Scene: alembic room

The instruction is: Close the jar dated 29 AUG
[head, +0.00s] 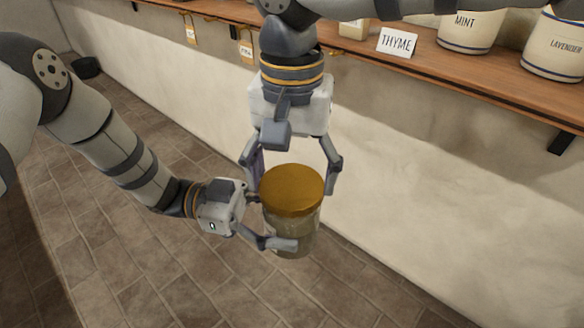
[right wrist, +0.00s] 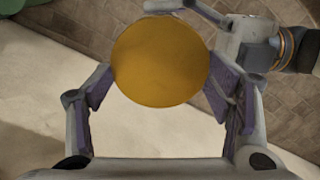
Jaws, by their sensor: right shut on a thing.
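A glass jar (head: 307,232) with a gold lid (head: 291,190) is held in the air in front of the wall. The lid sits over the jar's mouth; I cannot tell whether it is screwed tight. No date shows on the jar from here. My left gripper (head: 272,228) comes from the left and is shut around the jar's body below the lid. My right gripper (head: 290,183) reaches down from above, its fingers on both sides of the lid. In the right wrist view the gold lid (right wrist: 160,62) fills the space between the two fingertips, which touch its edge.
A wooden shelf (head: 430,62) on the wall holds a THYME card (head: 397,43), a MINT canister (head: 470,28) and a LAVENDER canister (head: 556,48). Small tags (head: 246,51) hang below its edge. A dark round object (head: 86,67) lies far left. The tiled floor below is clear.

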